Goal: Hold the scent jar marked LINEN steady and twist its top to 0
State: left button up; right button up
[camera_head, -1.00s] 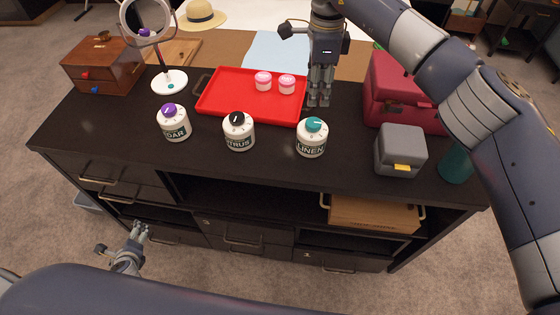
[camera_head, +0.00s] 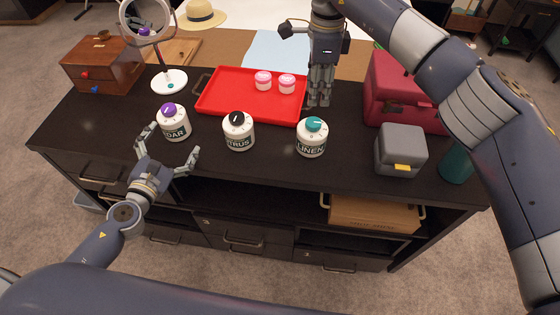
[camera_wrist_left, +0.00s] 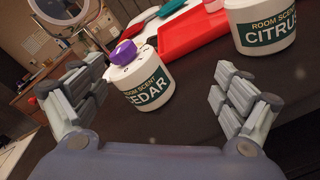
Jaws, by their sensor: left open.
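The LINEN jar (camera_head: 311,142) is white with a dark green label and a teal top (camera_head: 314,124). It stands upright near the front edge of the dark cabinet top. My left gripper (camera_head: 171,143) is open and empty at the front edge, beside the CEDAR jar (camera_head: 174,128) and well left of the LINEN jar. In the left wrist view the CEDAR jar (camera_wrist_left: 141,82) shows between the open fingers, ahead of them. My right gripper (camera_head: 319,98) hangs pointing down just behind the LINEN jar, beside the red tray; its fingers look close together, but their state is unclear.
The CITRUS jar (camera_head: 238,139) with a black top stands between the CEDAR and LINEN jars. Behind are a red tray (camera_head: 225,108) with two pink jars, a mirror (camera_head: 147,18) and a wooden box (camera_head: 103,68). A grey box (camera_head: 400,143) and red case (camera_head: 390,95) stand right.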

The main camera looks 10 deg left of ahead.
aim_at(302, 144)
pick_arm(q)
jog(key=d+m+h, duration=0.1)
jog(key=d+h, duration=0.2)
jog(key=d, duration=0.4)
jog(key=s+d+f+g+h, duration=0.1)
jog(key=d+h, duration=0.2)
jog(key=d, duration=0.3)
jog(key=s+d+f+m+g+h, duration=0.1)
jog(key=d+h, duration=0.1)
jog(key=d, duration=0.5)
jog(key=shift+d+m+h, duration=0.3)
jog(key=shift+d+h, duration=0.05)
jog(key=shift+h, duration=0.05)
jog(key=d, duration=0.2)
jog(key=w+d+n+h, duration=0.1)
jog(key=d, duration=0.1)
jog(key=d+n, duration=0.1)
jog(key=d, duration=0.2)
jog(key=shift+w+f, duration=0.3)
jog(key=shift+w, duration=0.1)
jog(key=shift+w+d+n, duration=0.3)
jog(key=shift+w+d, duration=0.05)
jog(key=shift+d, duration=0.1)
jog(key=x, duration=1)
jog(key=shift+d, duration=0.1)
